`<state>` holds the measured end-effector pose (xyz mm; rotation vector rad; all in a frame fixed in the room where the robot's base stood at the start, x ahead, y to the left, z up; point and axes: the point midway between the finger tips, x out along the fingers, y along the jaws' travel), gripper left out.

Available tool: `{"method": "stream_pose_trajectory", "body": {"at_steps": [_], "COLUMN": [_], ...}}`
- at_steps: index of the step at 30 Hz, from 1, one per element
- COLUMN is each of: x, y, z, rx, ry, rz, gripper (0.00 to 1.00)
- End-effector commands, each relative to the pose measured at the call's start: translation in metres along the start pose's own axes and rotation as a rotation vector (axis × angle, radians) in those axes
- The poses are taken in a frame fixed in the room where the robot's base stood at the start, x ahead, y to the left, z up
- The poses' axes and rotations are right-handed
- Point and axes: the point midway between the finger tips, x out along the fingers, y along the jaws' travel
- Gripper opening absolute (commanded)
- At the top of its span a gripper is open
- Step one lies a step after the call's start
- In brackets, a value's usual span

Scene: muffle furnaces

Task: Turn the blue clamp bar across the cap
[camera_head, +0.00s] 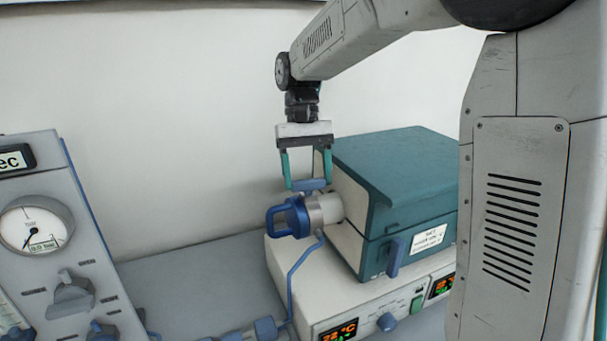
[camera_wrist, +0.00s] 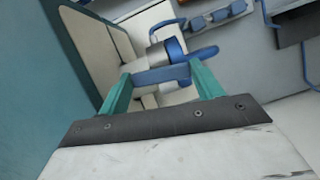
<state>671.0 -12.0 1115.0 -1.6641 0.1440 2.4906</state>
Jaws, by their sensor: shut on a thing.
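The blue clamp bar (camera_head: 309,185) sits at the top of the metal collar (camera_head: 326,208) on the side of the teal furnace. My gripper (camera_head: 307,184) reaches down from above with its teal fingers at the two ends of the bar, shut on it. In the wrist view the bar (camera_wrist: 160,75) spans between the fingertips (camera_wrist: 160,78). The blue cap (camera_head: 287,217) with its loop handle is at the collar's outer end, left of the bar. It shows in part beyond the bar in the wrist view (camera_wrist: 176,50). The collar's far side is hidden.
The teal furnace (camera_head: 415,170) stands right of the gripper on a white base (camera_head: 300,300) with lit displays. A blue hose (camera_head: 291,275) runs down from the collar. A grey gauge panel (camera_head: 60,270) stands at left.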

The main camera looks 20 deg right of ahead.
Motion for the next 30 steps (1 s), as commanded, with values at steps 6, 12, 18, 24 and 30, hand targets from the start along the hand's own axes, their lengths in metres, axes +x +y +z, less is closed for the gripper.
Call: {"method": "stream_pose_trajectory", "body": {"at_steps": [6, 12, 18, 24, 30], "x": [-0.0005, -0.0005, -0.0004, -0.0004, -0.0004], "y": [-0.0005, -0.0010, -0.0011, -0.0011, -0.0011], "z": [-0.0005, -0.0004, -0.0004, -0.0004, -0.0003], "rx": [-0.105, -0.156, -0.174, -0.175, -0.175], "ry": [0.002, 0.002, 0.002, 0.002, 0.002], "rz": [0.045, 0.065, 0.072, 0.072, 0.072], "gripper": [0.43, 0.43, 0.43, 0.43, 0.85]}}
